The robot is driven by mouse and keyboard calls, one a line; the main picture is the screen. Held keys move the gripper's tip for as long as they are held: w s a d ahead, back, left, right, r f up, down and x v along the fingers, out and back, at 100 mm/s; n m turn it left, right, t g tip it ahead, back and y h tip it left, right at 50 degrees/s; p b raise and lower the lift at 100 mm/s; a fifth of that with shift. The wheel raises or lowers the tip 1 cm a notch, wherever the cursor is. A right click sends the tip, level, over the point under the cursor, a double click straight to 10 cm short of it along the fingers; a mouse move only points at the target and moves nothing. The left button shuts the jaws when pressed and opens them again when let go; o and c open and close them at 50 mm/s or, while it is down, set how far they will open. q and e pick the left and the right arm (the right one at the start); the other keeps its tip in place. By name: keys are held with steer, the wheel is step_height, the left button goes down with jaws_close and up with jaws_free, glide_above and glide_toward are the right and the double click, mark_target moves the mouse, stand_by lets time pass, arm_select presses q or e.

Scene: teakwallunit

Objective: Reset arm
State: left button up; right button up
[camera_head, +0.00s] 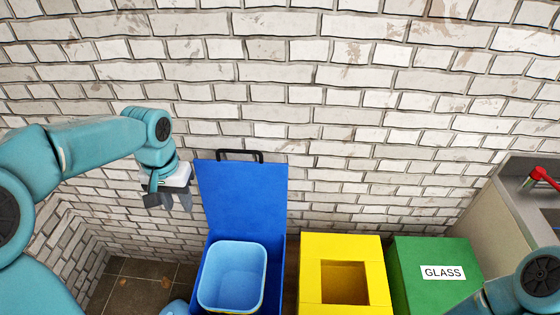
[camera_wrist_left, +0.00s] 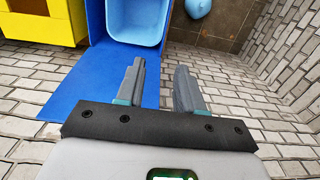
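My left gripper (camera_head: 169,203) hangs in the air to the left of the raised blue lid (camera_head: 238,200), in front of the brick wall. In the left wrist view its two grey fingers (camera_wrist_left: 160,88) stand apart with nothing between them. The lid belongs to a blue bin that holds a light blue inner bucket (camera_head: 232,275), and the bucket also shows at the top of the left wrist view (camera_wrist_left: 137,20). Part of my right arm shows at the lower right of the head view, but its gripper is out of view.
A yellow bin (camera_head: 315,250) with a square opening and a green bin (camera_head: 430,255) labelled GLASS stand to the right of the blue bin. A counter with a red tap (camera_head: 541,177) is at the far right.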

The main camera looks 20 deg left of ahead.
arm_select(q)
steer(key=d+f+m+h, duration=0.1)
steer(key=d+f, duration=0.5)
steer(key=f, duration=0.2)
steer(key=d+f+h, duration=0.2)
steer(key=d+f, duration=0.4)
steer(key=f, duration=0.2)
steer(key=s+d+f+h, duration=0.1)
steer(key=s+d+f, duration=1)
steer(key=s+f, duration=0.1)
steer(key=shift+s+f, duration=0.3)
steer(key=shift+f, duration=0.45)
steer(key=shift+d, duration=0.1)
